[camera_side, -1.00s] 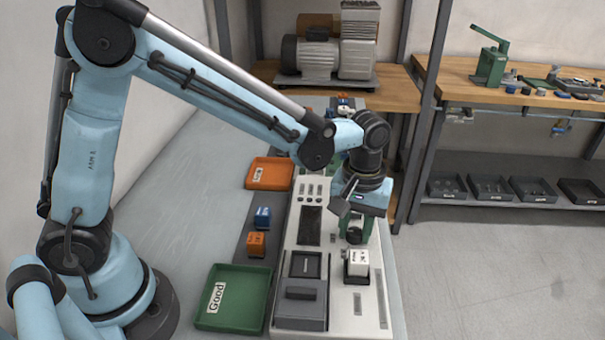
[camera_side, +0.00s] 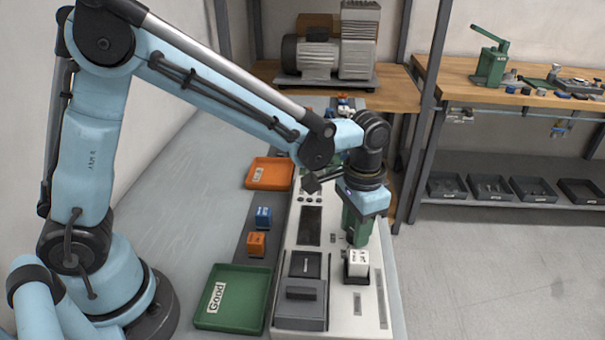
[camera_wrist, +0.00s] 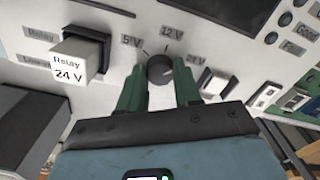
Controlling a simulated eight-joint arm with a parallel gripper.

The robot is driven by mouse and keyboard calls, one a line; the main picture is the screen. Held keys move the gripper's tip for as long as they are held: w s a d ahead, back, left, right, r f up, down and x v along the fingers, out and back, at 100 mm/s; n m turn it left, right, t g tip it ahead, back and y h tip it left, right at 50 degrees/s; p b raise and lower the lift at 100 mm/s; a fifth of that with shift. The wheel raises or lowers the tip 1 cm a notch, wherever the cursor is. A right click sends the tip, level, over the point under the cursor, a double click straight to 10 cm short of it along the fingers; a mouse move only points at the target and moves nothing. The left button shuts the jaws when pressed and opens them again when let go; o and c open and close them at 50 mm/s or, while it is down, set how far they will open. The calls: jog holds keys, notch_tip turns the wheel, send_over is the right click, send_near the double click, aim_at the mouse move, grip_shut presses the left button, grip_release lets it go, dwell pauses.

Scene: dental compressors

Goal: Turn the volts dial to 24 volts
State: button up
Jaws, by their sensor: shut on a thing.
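The volts dial (camera_wrist: 160,68) is a small dark round knob on the pale panel, seen in the wrist view. The labels 5 V (camera_wrist: 131,41), 12 V (camera_wrist: 172,32) and 24 V (camera_wrist: 196,58) stand around it. I cannot clearly tell which mark its pointer faces. My gripper (camera_wrist: 160,80) has green fingers on both sides of the dial and is shut on it. In the side view my gripper (camera_side: 358,240) points down at the tester panel and hides the dial.
A white relay block marked 24 V (camera_wrist: 78,62) sits in a socket close to the gripper. The tester (camera_side: 340,310) also carries a dark screen (camera_side: 311,225). A green Good tray (camera_side: 232,297), an orange tray (camera_side: 268,173), a blue block (camera_side: 263,217) and an orange block (camera_side: 256,244) lie left.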

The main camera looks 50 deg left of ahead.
jog(key=shift+m, duration=1.2)
jog(key=o, duration=1)
jog(key=shift+o, duration=0.2)
jog(key=shift+r, duration=0.1)
notch_tip(320, 180, up, 12)
jog(key=shift+a, duration=0.1)
